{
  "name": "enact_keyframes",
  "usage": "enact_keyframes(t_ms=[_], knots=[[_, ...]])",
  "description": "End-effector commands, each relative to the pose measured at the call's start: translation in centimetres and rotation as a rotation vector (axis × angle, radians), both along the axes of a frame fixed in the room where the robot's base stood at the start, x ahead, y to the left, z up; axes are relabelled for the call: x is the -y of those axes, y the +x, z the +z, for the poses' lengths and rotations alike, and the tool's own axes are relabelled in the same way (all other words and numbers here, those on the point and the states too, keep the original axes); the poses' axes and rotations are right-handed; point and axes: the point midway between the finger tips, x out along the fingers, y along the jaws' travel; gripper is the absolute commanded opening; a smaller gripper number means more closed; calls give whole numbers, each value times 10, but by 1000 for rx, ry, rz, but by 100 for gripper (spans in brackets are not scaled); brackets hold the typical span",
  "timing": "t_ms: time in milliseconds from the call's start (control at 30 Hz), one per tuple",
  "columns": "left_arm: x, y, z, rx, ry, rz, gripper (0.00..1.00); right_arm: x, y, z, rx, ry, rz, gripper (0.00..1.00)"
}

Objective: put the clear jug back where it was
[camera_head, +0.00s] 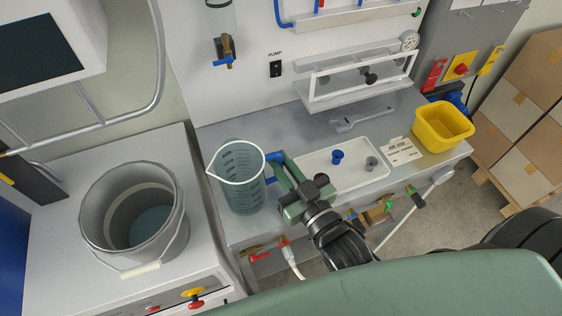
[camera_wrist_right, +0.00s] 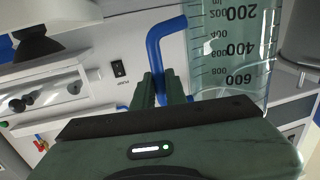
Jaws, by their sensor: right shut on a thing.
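The clear jug (camera_head: 242,185) is see-through with dark graduation marks and a blue handle (camera_head: 279,163). In the head view it stands upright at the left end of the grey bench top. My right gripper (camera_head: 284,180) reaches it from the right and is shut on the blue handle. In the right wrist view the jug (camera_wrist_right: 238,50) shows its printed scale, and the handle (camera_wrist_right: 155,50) runs down between the fingers (camera_wrist_right: 160,90). Whether the jug's base touches the bench is hard to tell. My left gripper is not in view.
A grey bucket (camera_head: 95,215) stands on the white cabinet at left. Right of the jug are a white tray (camera_head: 345,178) with small blue and grey parts, a wrench (camera_head: 362,121) and a yellow bin (camera_head: 443,126). A pump switch (camera_head: 276,69) is on the back panel.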

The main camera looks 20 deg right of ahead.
Motion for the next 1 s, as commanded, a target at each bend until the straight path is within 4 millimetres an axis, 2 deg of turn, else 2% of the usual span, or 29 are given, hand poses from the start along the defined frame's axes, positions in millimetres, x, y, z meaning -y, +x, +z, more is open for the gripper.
enact_keyframes(t_ms=[300,333,400,767,867,1000], knots=[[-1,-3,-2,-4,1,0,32,0,0,-2,2,1,0,0],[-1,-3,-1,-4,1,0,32,0,0,-2,1,0,0,21],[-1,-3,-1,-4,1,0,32,0,0,-2,1,0,0,35],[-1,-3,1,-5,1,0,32,0,0,3,1,0,0,35],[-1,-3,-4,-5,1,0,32,2,-11,-2,-2,1,0,35],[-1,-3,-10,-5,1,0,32,7,-38,-3,-5,0,0,35]])
